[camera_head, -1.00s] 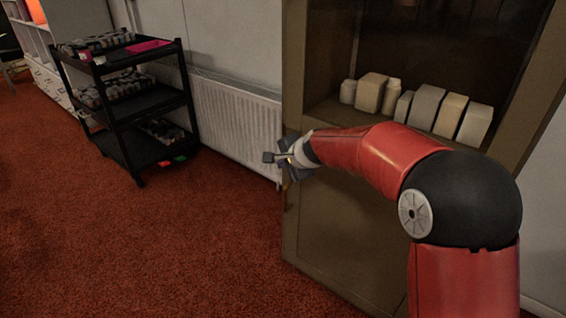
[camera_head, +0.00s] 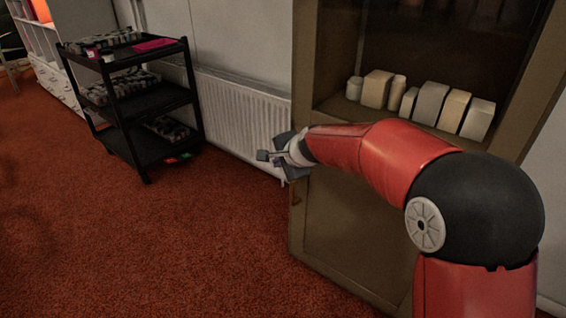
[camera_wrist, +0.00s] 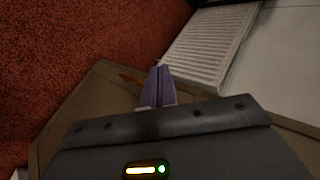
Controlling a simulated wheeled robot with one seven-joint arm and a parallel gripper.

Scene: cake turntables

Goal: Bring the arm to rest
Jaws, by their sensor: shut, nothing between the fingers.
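My red arm reaches in from the lower right of the head view and bends left in front of the brown cabinet (camera_head: 345,222). My gripper (camera_head: 264,156) is at its end, near the cabinet's left edge and in front of the radiator. In the wrist view my gripper's fingers (camera_wrist: 158,84) are together and hold nothing. Below them in that view lies the brown cabinet surface (camera_wrist: 88,100).
The cabinet's open shelf holds several pale boxes and jars (camera_head: 428,102). A white radiator (camera_head: 238,118) is on the wall left of it. A black three-tier cart (camera_head: 152,103) with dark items stands at the upper left. Red carpet (camera_head: 150,250) lies clear in front.

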